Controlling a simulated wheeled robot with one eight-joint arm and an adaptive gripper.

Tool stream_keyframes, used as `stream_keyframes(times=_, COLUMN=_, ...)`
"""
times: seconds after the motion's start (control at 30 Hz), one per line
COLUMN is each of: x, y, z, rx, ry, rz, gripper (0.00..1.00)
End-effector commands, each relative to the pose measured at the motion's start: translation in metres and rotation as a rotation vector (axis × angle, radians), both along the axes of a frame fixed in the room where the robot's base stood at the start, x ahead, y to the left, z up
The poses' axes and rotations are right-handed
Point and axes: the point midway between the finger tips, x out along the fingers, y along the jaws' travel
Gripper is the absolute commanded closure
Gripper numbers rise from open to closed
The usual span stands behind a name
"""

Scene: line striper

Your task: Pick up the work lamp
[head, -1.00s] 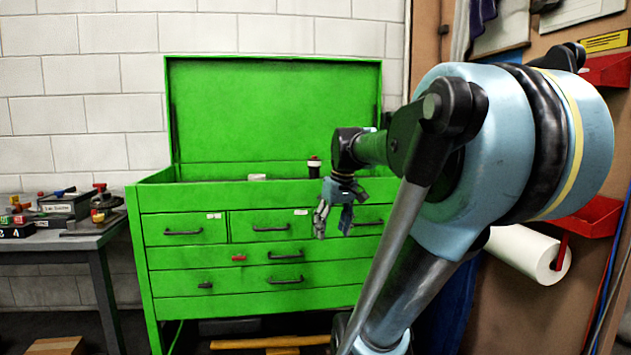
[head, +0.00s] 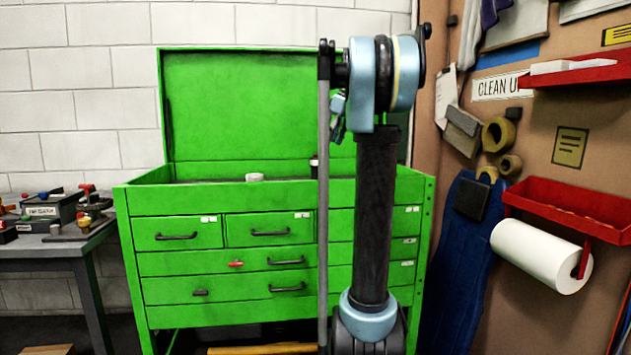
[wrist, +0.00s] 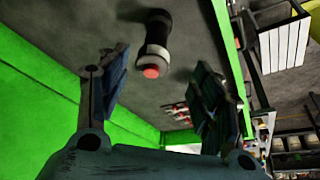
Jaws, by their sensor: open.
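The likely work lamp is a dark cylinder with a pale band and a red end (wrist: 153,50). In the wrist view it is on the grey surface inside the green chest, ahead of and between my fingers. In the head view only a sliver of it (head: 314,167) shows beside my arm. My gripper (wrist: 163,92) is open and empty, with its two fingers wide apart and a gap to the lamp. In the head view my gripper (head: 338,115) is mostly hidden behind my arm, in front of the raised lid.
The green tool chest (head: 180,262) has its lid (head: 235,110) up. A small white object (head: 254,177) sits in its top, left of the lamp. A side table (head: 45,245) with tools stands left. Red shelves (head: 570,212) and a paper roll (head: 540,255) hang right.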

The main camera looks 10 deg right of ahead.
Motion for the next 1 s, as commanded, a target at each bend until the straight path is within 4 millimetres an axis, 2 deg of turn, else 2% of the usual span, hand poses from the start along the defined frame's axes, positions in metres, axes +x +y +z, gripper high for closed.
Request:
stream_keyframes(times=0.17, x=0.006, y=0.002, z=-0.011, rx=0.0, ry=-0.003, rz=0.005, gripper=0.4)
stream_keyframes(times=0.7, x=0.03, y=0.027, z=-0.096, rx=0.001, ry=-0.003, rz=0.003, gripper=0.4)
stream_keyframes(times=1.0, x=0.036, y=0.033, z=-0.115, rx=0.001, ry=-0.002, rz=0.003, gripper=0.4)
